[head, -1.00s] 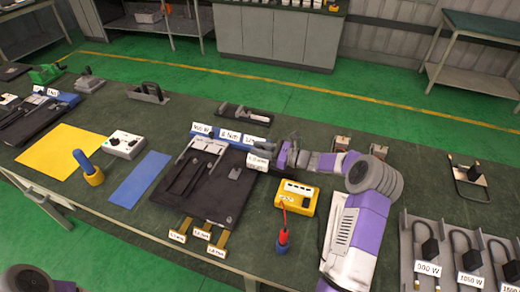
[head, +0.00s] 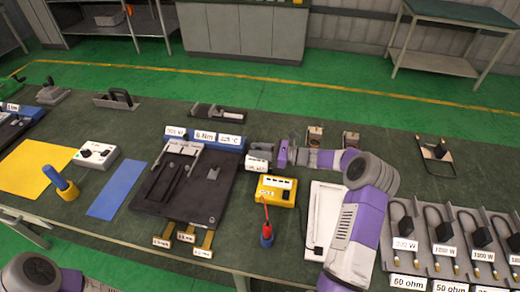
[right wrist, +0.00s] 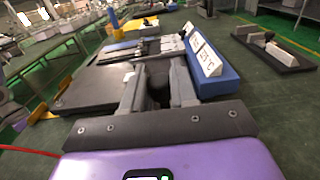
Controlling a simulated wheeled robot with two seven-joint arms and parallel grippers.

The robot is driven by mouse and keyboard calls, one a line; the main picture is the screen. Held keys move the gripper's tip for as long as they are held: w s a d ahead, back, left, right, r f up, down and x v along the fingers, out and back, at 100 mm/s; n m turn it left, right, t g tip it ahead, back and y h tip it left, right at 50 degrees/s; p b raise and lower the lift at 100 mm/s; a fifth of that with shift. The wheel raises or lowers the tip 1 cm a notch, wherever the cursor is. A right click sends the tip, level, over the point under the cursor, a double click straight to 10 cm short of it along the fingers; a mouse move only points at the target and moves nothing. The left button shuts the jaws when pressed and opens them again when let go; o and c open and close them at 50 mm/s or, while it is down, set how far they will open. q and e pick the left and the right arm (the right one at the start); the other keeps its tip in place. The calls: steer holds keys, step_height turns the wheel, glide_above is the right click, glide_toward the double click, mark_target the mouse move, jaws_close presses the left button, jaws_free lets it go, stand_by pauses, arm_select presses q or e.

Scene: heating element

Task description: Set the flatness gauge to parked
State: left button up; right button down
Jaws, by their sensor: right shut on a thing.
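My right gripper (head: 274,158) is right of the black fixture board (head: 203,205) in the head view. It is shut on a small white labelled piece (head: 258,163), whose lettering is too small to read. In the right wrist view, the gripper's fingers (right wrist: 158,88) close around something dark, and a bit of white shows beside the left finger. The board carries a slotted plate and a grey bracket, with a blue bar of white labels (head: 205,138) behind it. I cannot tell for sure which piece is the flatness gauge. My left gripper is out of view.
A yellow meter (head: 276,190) with a red lead stands just in front of the right gripper. A white panel (head: 322,218) lies by my arm, with a rack of labelled heaters (head: 455,240) at right. A dark-based tool (head: 218,112) lies behind the blue bar.

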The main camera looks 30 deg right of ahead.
steer(key=shift+d, duration=0.2)
steer(key=c, duration=1)
jaws_free()
steer(key=shift+s, duration=0.15)
steer(key=shift+p+v, duration=0.3)
steer(key=shift+v, duration=3.5)
